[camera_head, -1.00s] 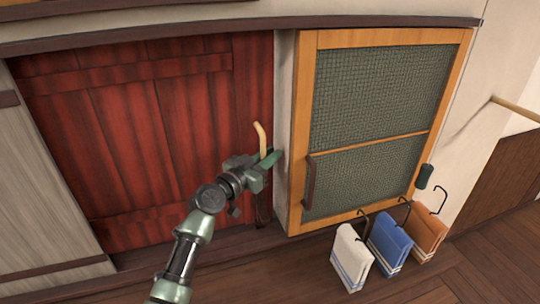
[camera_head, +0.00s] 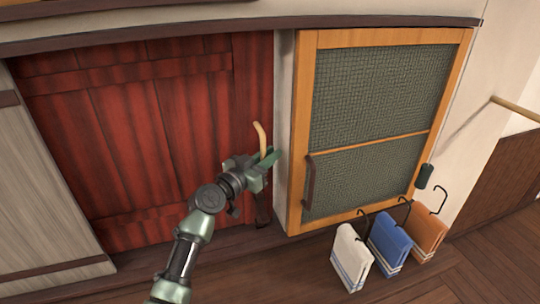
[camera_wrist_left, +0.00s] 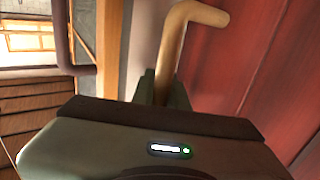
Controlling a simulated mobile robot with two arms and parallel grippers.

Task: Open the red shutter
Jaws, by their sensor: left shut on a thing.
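The red shutter (camera_head: 130,140) is a wide panel of red wooden boards at the left of the head view, and it fills the right side of the left wrist view (camera_wrist_left: 260,60). A pale, bent wooden handle (camera_head: 260,138) stands near its right edge. My left gripper (camera_head: 268,160) is shut on this handle, with the bent top sticking out above the jaws. The handle also shows in the left wrist view (camera_wrist_left: 178,45), rising from between the fingers. The gripped part is hidden by the jaws. My right gripper is not in view.
An orange-framed mesh door (camera_head: 375,110) with a dark handle stands right of the shutter, past a pale post. A grey panel (camera_head: 45,190) adjoins the shutter's left side.

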